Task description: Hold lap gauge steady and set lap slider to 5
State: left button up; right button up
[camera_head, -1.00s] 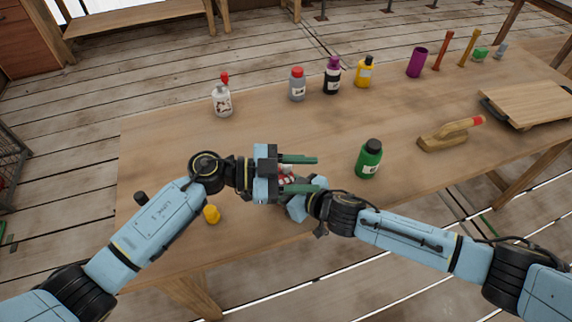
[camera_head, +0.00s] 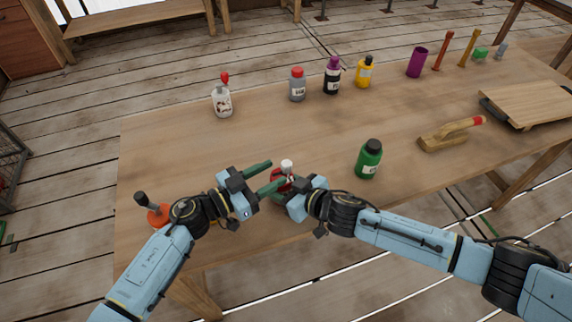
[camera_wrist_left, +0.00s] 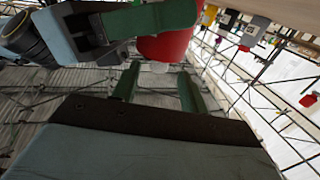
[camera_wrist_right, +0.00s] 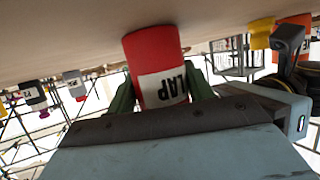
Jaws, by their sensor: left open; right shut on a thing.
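The lap gauge is a red cylinder (camera_head: 279,176) near the table's front edge, with a white piece (camera_head: 286,164) at its top; I cannot tell whether this is the slider or read any setting. In the right wrist view the gauge (camera_wrist_right: 153,48) shows a white "LAP" label (camera_wrist_right: 164,88) between the fingers. My right gripper (camera_wrist_right: 160,84) is shut on the gauge. My left gripper (camera_head: 279,172) is open, tilted, with its fingertips close to the gauge's left side. In the left wrist view the red body (camera_wrist_left: 166,46) lies just beyond the open fingers (camera_wrist_left: 158,74); contact is unclear.
A green bottle (camera_head: 369,160) stands right of the grippers. An orange object with a dark handle (camera_head: 158,214) stands by my left forearm. Several bottles, including a white one with a red top (camera_head: 222,99), line the back. The table's middle is clear.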

aim_at(282, 169)
pick_arm(q)
jog(key=x, duration=0.5)
grip_shut()
